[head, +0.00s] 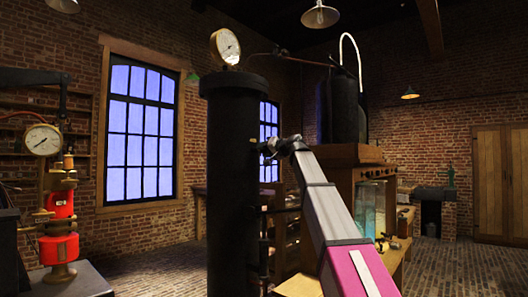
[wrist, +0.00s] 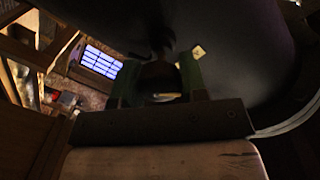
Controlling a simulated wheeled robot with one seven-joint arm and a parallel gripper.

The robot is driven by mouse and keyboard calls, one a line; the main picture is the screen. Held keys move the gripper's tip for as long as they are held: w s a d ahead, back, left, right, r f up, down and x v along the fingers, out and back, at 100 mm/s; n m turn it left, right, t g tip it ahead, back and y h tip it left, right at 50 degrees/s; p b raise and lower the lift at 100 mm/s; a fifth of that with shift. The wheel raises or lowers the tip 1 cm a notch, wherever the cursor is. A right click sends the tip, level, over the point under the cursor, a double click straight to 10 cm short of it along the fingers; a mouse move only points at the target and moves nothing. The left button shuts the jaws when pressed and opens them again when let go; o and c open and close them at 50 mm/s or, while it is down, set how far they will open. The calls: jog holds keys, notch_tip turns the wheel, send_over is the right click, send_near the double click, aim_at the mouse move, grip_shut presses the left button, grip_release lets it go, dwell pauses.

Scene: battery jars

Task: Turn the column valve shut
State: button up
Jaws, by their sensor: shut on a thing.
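The dark column (head: 231,190) stands upright in the middle of the head view; its curved black surface fills the upper right of the wrist view (wrist: 245,50). My gripper (head: 268,149) is at the column's right side, with my arm reaching up to it from the lower right. In the wrist view my gripper (wrist: 160,78) has its two greenish fingers closed on a small dark part against the column, which I take to be the valve (wrist: 158,74). Most of the valve is hidden by the fingers, and its turned angle cannot be told.
A round gauge (head: 225,46) sits on top of the column, with a thin pipe leading right to a dark cylinder (head: 344,105) on a wooden cabinet. A red apparatus with another gauge (head: 43,140) stands at the left. The brick floor (head: 470,272) is clear at the right.

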jog(key=m, duration=0.4)
jog(key=shift+f+g, duration=0.1)
jog(key=shift+g, duration=0.2)
jog(key=shift+m, duration=1.6)
jog(key=o, duration=0.9)
jog(key=shift+d, duration=0.1)
jog(key=f+v, duration=0.1)
jog(key=v, duration=0.9)
jog(key=shift+d+r, duration=0.35)
jog(key=shift+r, duration=0.15)
jog(key=shift+s, duration=0.2)
